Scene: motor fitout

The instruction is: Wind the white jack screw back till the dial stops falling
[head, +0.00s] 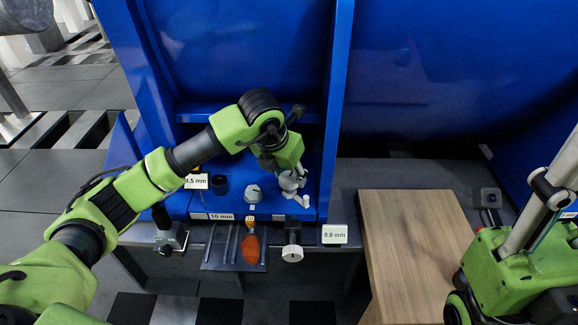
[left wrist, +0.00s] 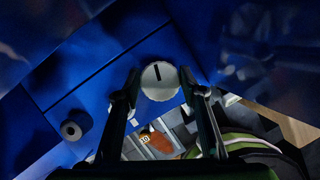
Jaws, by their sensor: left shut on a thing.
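The white jack screw (head: 290,184) stands on the blue base inside the motor frame. My left gripper (head: 287,172) reaches down from above and is shut on this screw. One display plate (head: 196,182) reads about 4.5 mm, its first figure partly hidden; another (head: 334,234) reads 0.0 mm.
A pale knob (head: 253,193) and a black cylinder (head: 221,186) stand left of the screw. An orange-handled tool (head: 250,248) lies in front, beside a white round knob (head: 292,253) on a dark block. A wooden board (head: 415,245) lies to the right.

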